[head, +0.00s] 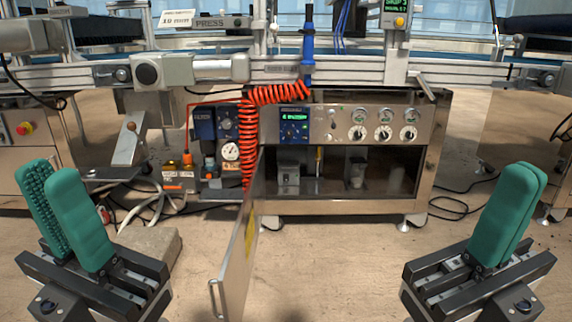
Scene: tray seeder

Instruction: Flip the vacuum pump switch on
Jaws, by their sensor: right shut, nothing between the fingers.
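A blue box with a dial (215,123) stands left of the steel cabinet, with a round white gauge (230,151) below it. It looks like part of a pump unit, but I cannot make out its switch. The cabinet's control panel (345,125) carries a blue display unit (294,123), several round knobs and small controls. Which one is the vacuum pump switch is too small to tell. My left gripper (54,172) is open and empty at the lower left. My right gripper (528,172) is shut and empty at the lower right. Both are in front of the cabinet, apart from it.
An open cabinet door (236,262) swings toward me in the middle. A coiled red hose (249,135) hangs at the cabinet's left edge. A steel rail (200,70) crosses above.

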